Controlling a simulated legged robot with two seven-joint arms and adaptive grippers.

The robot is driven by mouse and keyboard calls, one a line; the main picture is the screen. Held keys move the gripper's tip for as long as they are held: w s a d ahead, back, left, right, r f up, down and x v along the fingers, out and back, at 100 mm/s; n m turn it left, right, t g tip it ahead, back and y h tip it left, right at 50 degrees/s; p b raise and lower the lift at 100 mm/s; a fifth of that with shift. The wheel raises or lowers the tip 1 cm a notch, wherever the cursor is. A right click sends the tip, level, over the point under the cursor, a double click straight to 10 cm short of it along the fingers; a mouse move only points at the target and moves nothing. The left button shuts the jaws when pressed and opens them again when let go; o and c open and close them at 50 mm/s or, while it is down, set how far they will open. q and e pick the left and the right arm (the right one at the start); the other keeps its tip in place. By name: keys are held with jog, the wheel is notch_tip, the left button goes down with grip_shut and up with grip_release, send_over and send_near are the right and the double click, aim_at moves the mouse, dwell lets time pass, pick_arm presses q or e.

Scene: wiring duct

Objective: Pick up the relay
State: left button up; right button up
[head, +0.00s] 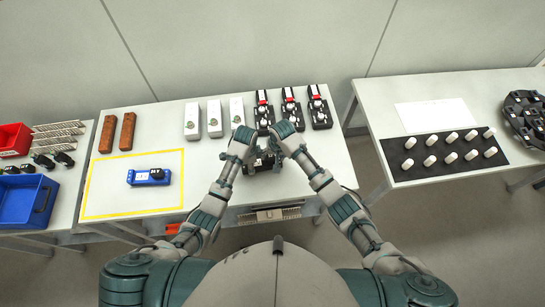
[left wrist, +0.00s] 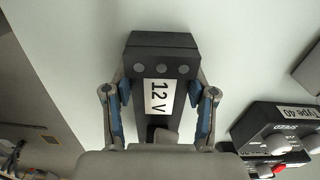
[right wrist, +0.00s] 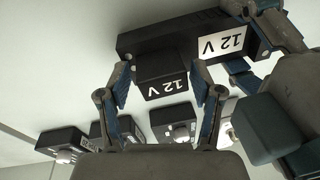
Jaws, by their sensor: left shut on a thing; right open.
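The relay (right wrist: 158,68), a small black block with a white 12 V label, sits against a longer black base (right wrist: 206,24) that also has a 12 V label. My left gripper (left wrist: 161,92) is shut on this base. My right gripper (right wrist: 160,78) is open, with its blue-padded fingers on either side of the relay; I cannot tell whether they touch it. In the head view the black parts (head: 264,160) show between my left gripper (head: 250,150) and right gripper (head: 283,150), near the table's front edge, and are partly hidden.
Three black devices with red parts (head: 290,107) and three white boxes (head: 214,118) stand behind. A blue device (head: 148,177) lies inside a yellow outline at left, below brown blocks (head: 127,131). A right-hand table holds white cylinders on a black mat (head: 440,168).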

jog(key=c, duration=0.9)
jog(key=shift+r, duration=0.1)
notch_tip(320, 180, up, 10)
jog(key=shift+f, duration=0.1)
jog(key=shift+r, duration=0.25)
jog(key=shift+r, duration=1.75)
